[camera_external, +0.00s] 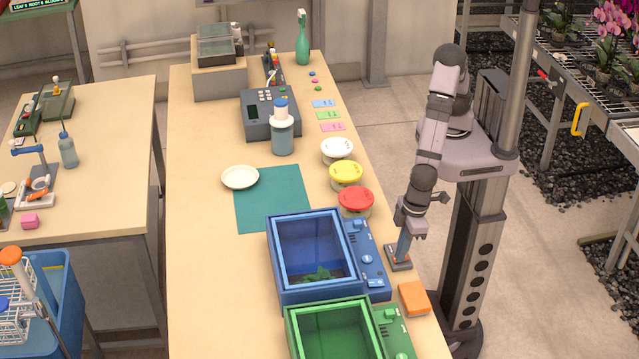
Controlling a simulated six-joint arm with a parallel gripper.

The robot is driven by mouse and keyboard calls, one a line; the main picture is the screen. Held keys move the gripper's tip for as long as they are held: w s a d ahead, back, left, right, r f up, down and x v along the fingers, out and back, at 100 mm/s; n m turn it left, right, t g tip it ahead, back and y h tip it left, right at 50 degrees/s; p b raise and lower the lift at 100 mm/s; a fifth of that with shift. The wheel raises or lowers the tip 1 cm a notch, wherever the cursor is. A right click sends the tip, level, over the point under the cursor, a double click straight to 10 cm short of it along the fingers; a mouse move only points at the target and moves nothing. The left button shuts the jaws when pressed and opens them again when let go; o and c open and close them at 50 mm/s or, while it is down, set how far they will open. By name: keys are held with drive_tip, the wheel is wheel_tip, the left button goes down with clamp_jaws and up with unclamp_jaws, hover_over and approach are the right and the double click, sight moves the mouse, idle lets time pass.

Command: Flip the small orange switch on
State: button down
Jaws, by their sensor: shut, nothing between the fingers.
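An orange block-like item (414,298) lies near the right edge of the long table, beside the blue bin's control panel. It may be the orange switch, but no lever or on/off position can be made out on it.
A blue bin (273,258) with a control panel (370,258) stands left of my gripper, and a green bin (296,330) is in front. Red (356,198), yellow (346,172) and white-lidded (337,149) tubs stand behind. The teal mat (262,215) has bare room.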

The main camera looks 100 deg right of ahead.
drive_tip(key=shift+s, duration=0.15)
drive_tip(key=shift+r, duration=0.15)
drive_tip(key=shift+r+p, duration=0.5)
wheel_tip(320, 180, up, 13)
drive_tip(key=w+b, duration=0.1)
drive_tip(key=w, duration=0.1)
drive_tip(key=shift+f, duration=0.15)
idle(0.4)
